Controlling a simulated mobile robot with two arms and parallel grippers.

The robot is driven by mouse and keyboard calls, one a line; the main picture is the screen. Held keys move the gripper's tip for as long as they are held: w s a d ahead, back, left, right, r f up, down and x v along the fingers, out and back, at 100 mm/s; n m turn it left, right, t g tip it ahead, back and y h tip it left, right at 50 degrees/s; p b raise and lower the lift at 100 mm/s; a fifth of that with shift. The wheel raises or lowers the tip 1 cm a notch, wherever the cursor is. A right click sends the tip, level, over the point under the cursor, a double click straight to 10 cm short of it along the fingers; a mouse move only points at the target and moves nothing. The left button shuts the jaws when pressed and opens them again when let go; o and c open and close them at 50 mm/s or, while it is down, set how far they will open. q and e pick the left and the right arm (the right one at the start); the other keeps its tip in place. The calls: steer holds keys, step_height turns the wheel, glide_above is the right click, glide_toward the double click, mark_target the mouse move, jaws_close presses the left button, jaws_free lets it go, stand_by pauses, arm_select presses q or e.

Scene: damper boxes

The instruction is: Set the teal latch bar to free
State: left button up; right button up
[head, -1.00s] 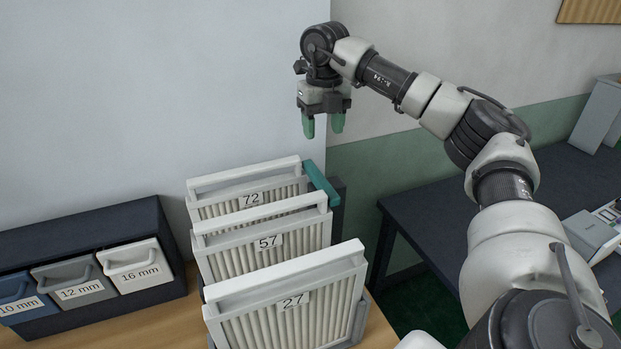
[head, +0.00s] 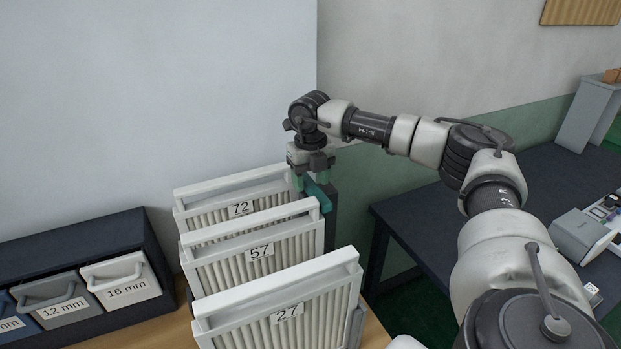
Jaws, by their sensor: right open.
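The teal latch bar (head: 321,197) is at the right end of the rack of white framed panels, beside the panel marked 72 (head: 240,208). The panels marked 57 (head: 260,251) and 27 (head: 287,313) stand in front of panel 72. My left gripper is not in view.
A dark bin rack (head: 90,228) with drawers marked 12 mm (head: 64,309) and 16 mm (head: 126,292) stands at the left. A dark table (head: 420,205) with a grey box (head: 583,236) is at the right. A wall rises behind the panels.

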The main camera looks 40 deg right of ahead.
steer(key=shift+f, duration=0.55)
steer(key=shift+s, duration=0.1)
jaws_close()
steer(key=shift+s+d, duration=0.25)
steer(key=shift+d, duration=0.7)
steer(key=shift+s+d, duration=0.25)
steer(key=shift+d, duration=0.65)
steer(key=shift+r, duration=0.1)
steer(key=shift+c, duration=1.4)
jaws_free()
steer(key=shift+o, duration=1.4)
steer(key=shift+s+d, duration=0.1)
steer(key=shift+d, duration=0.05)
